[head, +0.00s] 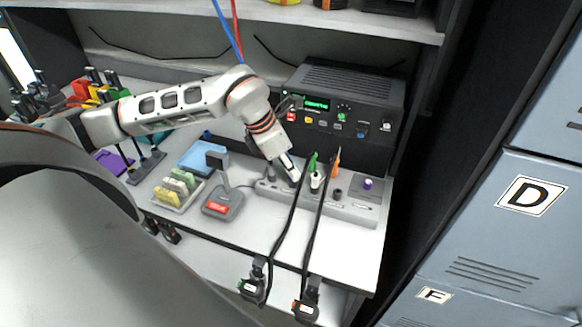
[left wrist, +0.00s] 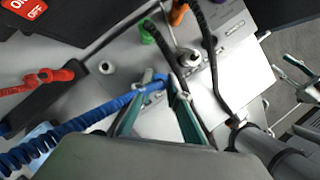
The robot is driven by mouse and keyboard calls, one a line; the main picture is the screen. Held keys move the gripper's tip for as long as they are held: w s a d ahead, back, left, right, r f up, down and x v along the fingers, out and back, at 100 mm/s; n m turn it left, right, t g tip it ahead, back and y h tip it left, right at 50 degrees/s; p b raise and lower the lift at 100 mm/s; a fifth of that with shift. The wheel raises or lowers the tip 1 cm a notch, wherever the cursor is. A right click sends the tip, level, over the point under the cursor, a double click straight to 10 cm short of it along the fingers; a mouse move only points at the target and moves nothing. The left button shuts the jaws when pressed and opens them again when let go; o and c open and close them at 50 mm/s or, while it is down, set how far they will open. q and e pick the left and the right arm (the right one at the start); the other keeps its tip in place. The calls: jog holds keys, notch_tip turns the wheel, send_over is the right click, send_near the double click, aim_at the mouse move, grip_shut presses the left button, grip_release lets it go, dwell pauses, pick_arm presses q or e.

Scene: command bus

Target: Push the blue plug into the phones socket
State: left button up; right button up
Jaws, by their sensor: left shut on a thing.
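My left gripper (head: 291,176) reaches down to the left part of the grey socket strip (head: 350,209) on the desk. In the left wrist view its teal fingers (left wrist: 172,88) are shut on the blue plug (left wrist: 158,82), whose coiled blue cord (left wrist: 75,132) runs to the lower left. The plug's tip is hidden, so I cannot tell whether it is in a socket. A green plug (head: 312,161) and an orange plug (head: 336,158) stand upright in the strip just right of the gripper. The socket labels are too small to read. My right gripper is out of view.
A radio (head: 345,100) stands behind the strip. A desk microphone (head: 222,200) and a tray of coloured blocks (head: 178,190) are on the left. Black cables from the green and orange plugs hang over the front edge. A red plug (left wrist: 55,77) shows in the left wrist view.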

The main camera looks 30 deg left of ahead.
pick_arm(q)
jog(key=shift+f, duration=0.25)
dwell(0.4)
jog(key=o, duration=0.9)
jog(key=shift+o, duration=0.2)
